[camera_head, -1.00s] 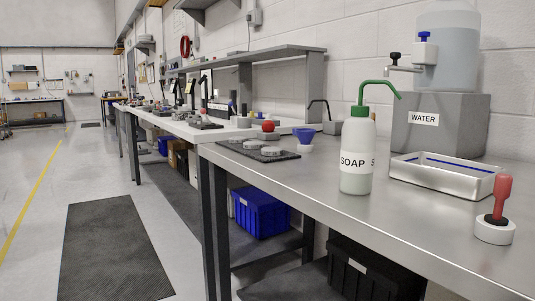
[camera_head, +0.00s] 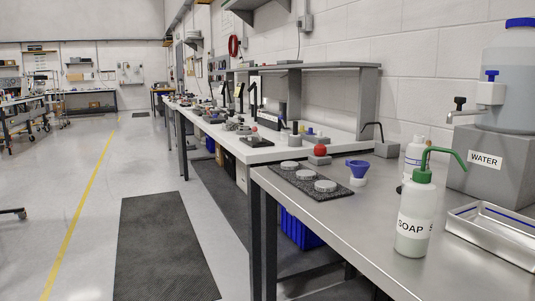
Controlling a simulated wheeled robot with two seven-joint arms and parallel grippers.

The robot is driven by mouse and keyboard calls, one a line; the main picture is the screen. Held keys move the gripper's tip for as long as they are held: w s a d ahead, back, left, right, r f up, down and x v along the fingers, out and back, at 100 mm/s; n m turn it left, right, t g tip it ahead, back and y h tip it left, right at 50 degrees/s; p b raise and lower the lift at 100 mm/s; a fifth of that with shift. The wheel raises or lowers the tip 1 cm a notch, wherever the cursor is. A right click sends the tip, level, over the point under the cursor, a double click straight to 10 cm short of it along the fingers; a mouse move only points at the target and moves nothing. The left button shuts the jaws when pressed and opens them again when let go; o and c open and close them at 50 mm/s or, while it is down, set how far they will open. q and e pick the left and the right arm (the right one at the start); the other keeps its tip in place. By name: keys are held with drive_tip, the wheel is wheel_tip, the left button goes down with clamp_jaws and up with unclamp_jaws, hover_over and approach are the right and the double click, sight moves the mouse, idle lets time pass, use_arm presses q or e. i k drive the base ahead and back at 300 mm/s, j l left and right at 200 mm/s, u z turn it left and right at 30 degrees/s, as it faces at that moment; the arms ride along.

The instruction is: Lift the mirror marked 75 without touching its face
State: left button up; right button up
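No mirror with a readable 75 mark shows in the head view. Several pale round discs, one of them a disc (camera_head: 325,186), lie in a row on a dark mat (camera_head: 296,190) at the left end of the metal bench. I cannot tell whether they are mirrors, and no numbers on them are legible. Neither of my grippers is in view.
The aisle left is clear.

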sight(288, 166)
drive_tip(key=i+j+u, duration=0.55)
drive_tip(key=i, duration=0.25)
drive_tip(key=i+j+u, duration=0.4)
drive_tip(key=i+u, duration=0.15)
drive_tip(key=i, duration=0.3)
drive_tip(key=i+z, duration=0.3)
drive_tip(key=i+j+z, duration=0.35)
drive_tip(key=i, duration=0.15)
drive_tip(key=i+j+z, duration=0.15)
drive_tip(key=i+z, duration=0.15)
drive_tip(key=i, duration=0.05)
